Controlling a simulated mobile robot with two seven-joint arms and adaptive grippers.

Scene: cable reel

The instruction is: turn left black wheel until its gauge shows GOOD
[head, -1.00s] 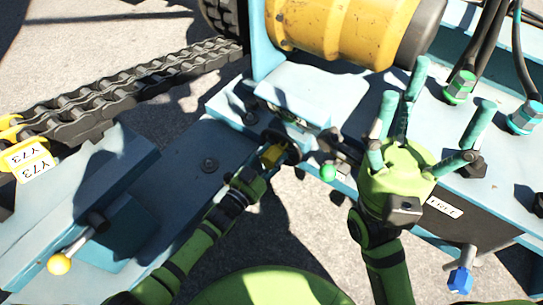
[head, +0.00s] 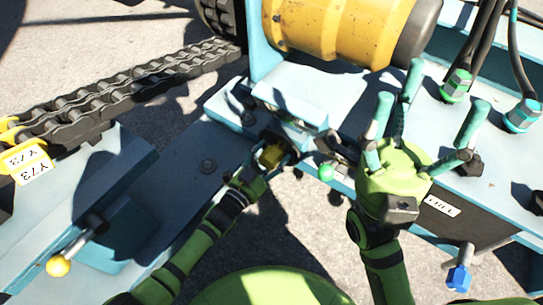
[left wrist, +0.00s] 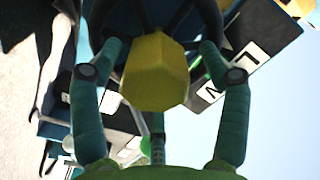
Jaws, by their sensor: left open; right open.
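The black wheel (left wrist: 190,18) shows in the left wrist view as a dark rim with spokes at the top, behind a yellow block-like hub (left wrist: 156,70). My right gripper (head: 425,125) is open and empty, fingers pointing up.
A yellow drum (head: 335,30) is at the top. A black chain (head: 120,90) runs at left. A yellow-knobbed lever (head: 59,265) is lower left, a blue knob (head: 459,278) lower right. Green and cyan cable fittings (head: 456,85) stand at right, beside my right gripper.

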